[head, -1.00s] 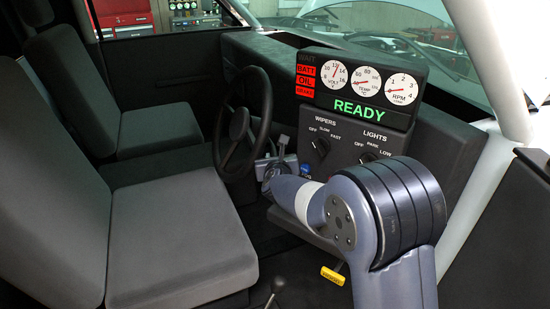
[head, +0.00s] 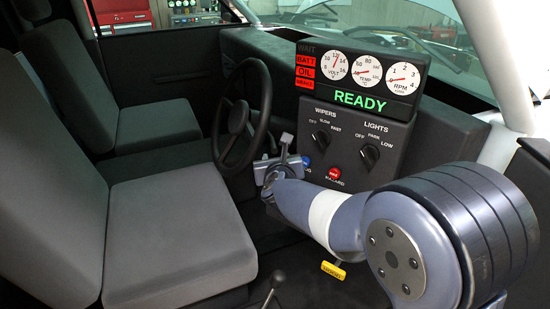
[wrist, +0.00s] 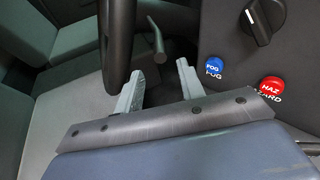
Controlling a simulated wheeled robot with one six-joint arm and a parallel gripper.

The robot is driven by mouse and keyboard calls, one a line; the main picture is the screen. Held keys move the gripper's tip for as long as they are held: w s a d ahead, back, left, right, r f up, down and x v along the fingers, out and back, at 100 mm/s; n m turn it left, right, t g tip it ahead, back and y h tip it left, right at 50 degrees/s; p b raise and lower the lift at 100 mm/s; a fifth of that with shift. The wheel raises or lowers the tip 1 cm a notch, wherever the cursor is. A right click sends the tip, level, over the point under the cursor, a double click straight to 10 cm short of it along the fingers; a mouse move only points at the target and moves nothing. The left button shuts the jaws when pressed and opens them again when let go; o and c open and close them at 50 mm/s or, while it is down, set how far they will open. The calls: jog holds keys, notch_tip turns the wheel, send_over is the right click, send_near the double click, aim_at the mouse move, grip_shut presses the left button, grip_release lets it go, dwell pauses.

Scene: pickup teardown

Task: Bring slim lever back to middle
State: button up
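A slim grey lever (wrist: 157,38) shows in the wrist view just right of the dark steering wheel rim, its lower part going into shadow. I cannot make it out surely in the head view. My gripper (wrist: 160,70) has its two light grey fingers spread apart, with nothing seen between them. The lever appears beyond the fingertips, roughly between them in the picture; I see no contact. In the head view my gripper (head: 275,153) is beside the steering wheel, left of the switch panel.
The steering wheel (head: 242,118) is close on the left. The switch panel (head: 345,150) on the right bears a blue fog button (wrist: 214,67), a red hazard button (wrist: 272,89) and knobs. A yellow handle (head: 333,270) hangs below. A floor lever (head: 275,280) stands by the seat (head: 170,240).

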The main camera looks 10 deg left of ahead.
jog(key=shift+v, duration=1.8)
jog(key=shift+o, duration=0.3)
